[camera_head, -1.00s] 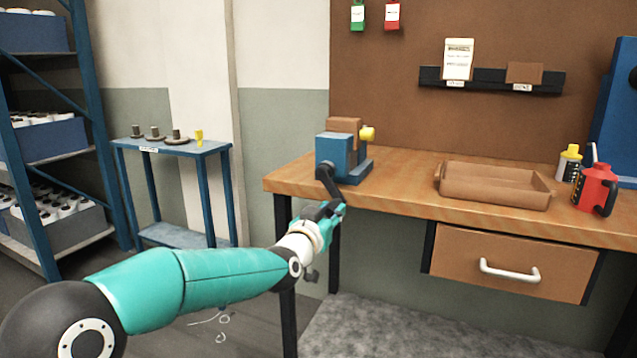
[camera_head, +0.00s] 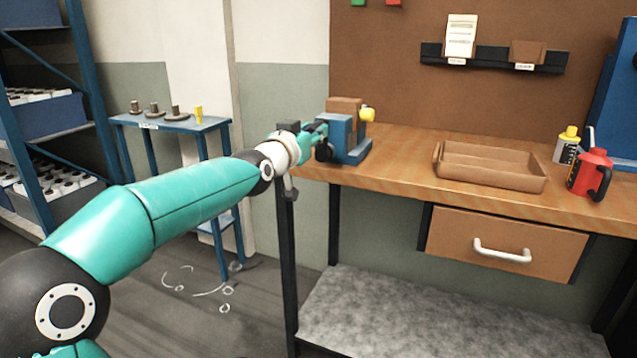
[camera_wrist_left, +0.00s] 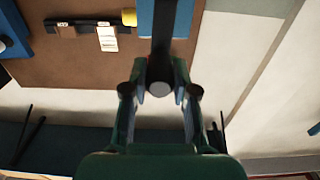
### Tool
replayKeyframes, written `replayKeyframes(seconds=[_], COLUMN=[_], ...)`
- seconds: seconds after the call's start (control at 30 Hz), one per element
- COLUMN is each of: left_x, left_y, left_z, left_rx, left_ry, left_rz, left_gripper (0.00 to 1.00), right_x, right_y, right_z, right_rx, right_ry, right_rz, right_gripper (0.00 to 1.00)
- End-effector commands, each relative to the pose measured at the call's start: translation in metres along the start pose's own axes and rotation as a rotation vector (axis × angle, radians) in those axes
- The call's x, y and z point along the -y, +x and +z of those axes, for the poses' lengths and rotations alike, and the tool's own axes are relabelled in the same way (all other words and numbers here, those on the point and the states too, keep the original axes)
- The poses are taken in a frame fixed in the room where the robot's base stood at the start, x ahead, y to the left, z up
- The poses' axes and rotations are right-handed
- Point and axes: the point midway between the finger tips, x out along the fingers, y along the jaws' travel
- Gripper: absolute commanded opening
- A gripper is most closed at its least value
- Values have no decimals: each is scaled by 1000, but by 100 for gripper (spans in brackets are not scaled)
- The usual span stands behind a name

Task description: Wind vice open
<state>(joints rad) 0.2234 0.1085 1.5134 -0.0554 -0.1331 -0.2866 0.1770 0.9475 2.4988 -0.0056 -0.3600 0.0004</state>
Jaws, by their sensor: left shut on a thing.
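My left gripper (camera_head: 318,136) is at the vice's front left side. In the left wrist view my left gripper (camera_wrist_left: 160,92) is shut on the end of the dark vice handle (camera_wrist_left: 163,50), with a round grey end between its fingers. The handle leads up to the blue vice body (camera_wrist_left: 185,18). In the head view my gripper hides most of the handle. My right gripper is not in view.
The wooden workbench (camera_head: 405,170) holds a brown tray (camera_head: 490,180), a red can (camera_head: 588,173) and a yellow-topped bottle (camera_head: 567,146). A drawer (camera_head: 505,243) is below. A small blue table (camera_head: 170,122) stands at the left, beside a blue rack (camera_head: 90,90).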

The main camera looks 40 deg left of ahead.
Motion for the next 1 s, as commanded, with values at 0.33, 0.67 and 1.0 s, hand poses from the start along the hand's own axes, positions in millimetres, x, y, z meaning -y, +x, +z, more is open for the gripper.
replayKeyframes(seconds=[0.33, 0.67, 1.0], left_x=[4, 4, 4], left_y=[0, -6, -55], left_z=[-1, 0, -1], left_rx=[1, 2, 0], left_ry=[-1, -1, -2], left_rz=[-4, -3, -3], left_gripper=[58, 58, 58], right_x=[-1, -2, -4], right_y=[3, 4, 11], right_z=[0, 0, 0], right_rx=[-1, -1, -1], right_ry=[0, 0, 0], right_rz=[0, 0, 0], right_gripper=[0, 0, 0])
